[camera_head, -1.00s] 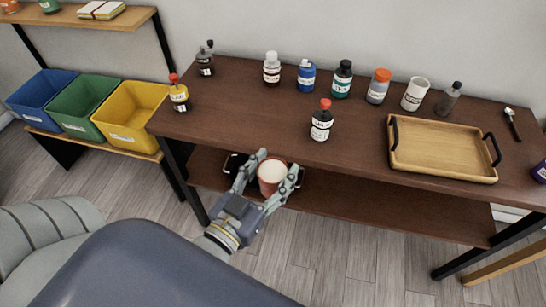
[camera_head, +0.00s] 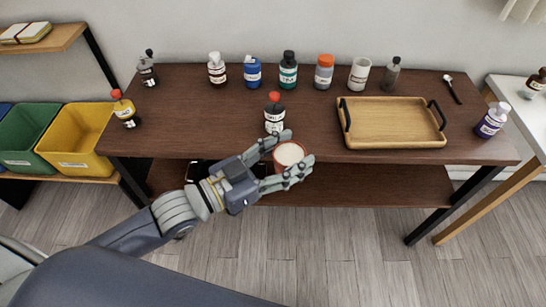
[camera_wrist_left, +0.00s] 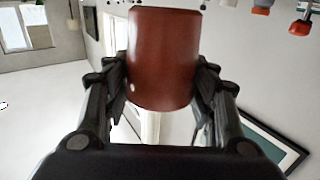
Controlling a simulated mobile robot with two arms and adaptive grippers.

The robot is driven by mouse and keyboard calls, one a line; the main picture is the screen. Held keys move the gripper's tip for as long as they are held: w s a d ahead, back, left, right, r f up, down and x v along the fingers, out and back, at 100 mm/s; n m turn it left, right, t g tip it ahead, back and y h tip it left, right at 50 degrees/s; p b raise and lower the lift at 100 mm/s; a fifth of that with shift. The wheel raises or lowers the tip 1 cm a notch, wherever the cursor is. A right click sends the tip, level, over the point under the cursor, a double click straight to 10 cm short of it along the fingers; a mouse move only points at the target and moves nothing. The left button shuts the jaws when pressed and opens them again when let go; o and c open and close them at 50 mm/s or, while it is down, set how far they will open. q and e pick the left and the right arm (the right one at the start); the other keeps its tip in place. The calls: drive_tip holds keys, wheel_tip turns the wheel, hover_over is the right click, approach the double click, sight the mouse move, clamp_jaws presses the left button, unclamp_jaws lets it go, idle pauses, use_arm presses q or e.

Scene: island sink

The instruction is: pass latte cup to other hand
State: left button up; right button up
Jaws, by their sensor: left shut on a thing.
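The latte cup (camera_head: 289,153) is reddish-brown with a pale, creamy top. My left gripper (camera_head: 285,160) is shut on it, with one finger on each side, in front of the dark wooden table's front edge. In the left wrist view the cup's red-brown wall (camera_wrist_left: 163,60) fills the middle between the two fingers (camera_wrist_left: 160,95). The cup looks roughly upright in the head view. My right gripper is in neither view.
The dark table (camera_head: 210,115) carries several bottles along its back. A black bottle with a red cap (camera_head: 274,118) stands just behind the cup. A wooden tray (camera_head: 392,142) lies to the right. A yellow bin (camera_head: 75,140) is at the left.

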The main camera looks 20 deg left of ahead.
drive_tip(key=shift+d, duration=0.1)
use_arm(q)
drive_tip(key=d+m+g+h, duration=0.1)
drive_tip(key=w+d+r+m+g+h, duration=0.1)
drive_tip(key=d+g, duration=0.1)
drive_tip(key=w+d+m+g+h, duration=0.1)
drive_tip(key=d+g, duration=0.1)
drive_tip(key=shift+w+d+r+m+h, duration=0.1)
drive_tip(key=shift+w+r+m+h, duration=0.15)
drive_tip(key=shift+m+h, duration=0.15)
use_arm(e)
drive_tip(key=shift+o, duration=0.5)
